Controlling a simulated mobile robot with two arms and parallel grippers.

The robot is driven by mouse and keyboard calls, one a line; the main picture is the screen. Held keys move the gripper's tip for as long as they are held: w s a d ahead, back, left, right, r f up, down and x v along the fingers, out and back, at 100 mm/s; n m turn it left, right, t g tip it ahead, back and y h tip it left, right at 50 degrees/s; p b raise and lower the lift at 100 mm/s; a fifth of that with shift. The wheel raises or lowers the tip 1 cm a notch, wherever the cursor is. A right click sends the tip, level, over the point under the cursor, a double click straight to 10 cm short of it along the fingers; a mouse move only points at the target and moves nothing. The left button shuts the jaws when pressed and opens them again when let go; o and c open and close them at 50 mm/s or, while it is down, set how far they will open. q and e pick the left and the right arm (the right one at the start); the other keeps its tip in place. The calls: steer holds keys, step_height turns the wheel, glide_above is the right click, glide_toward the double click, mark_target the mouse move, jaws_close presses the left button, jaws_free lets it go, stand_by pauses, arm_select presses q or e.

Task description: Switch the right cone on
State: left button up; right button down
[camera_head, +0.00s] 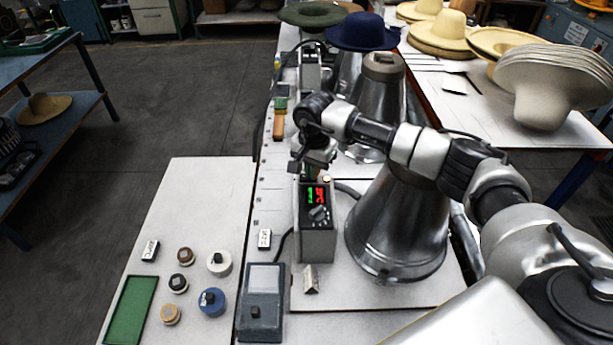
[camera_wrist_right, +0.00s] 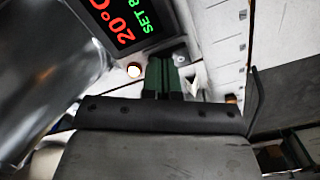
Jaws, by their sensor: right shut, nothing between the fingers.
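The right cone (camera_head: 395,235) is the nearest metal cone, standing on the white table partly behind my right arm. Its control box (camera_head: 317,240) stands to its left, with a red and green display (camera_head: 316,196) and a dark knob below. In the right wrist view the display (camera_wrist_right: 122,22) reads 20°C in red and SET in green. My right gripper (camera_head: 308,172) is shut and empty, pointing down at the top of the box. Its dark green fingers (camera_wrist_right: 172,75) are close beside the lit button; contact cannot be told. My left gripper is not in view.
Another metal cone (camera_head: 381,95) stands behind, with a blue hat (camera_head: 362,32) and a green hat (camera_head: 312,14) farther back. Several round knobs and a green tray (camera_head: 131,308) lie at front left. A grey switch box (camera_head: 261,302) stands in front.

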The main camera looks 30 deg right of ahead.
steer(key=shift+r+p, duration=0.55)
steer(key=shift+r, duration=0.3)
steer(key=shift+r+p, duration=1.1)
steer(key=shift+r, duration=1.4)
steer(key=shift+f, duration=0.1)
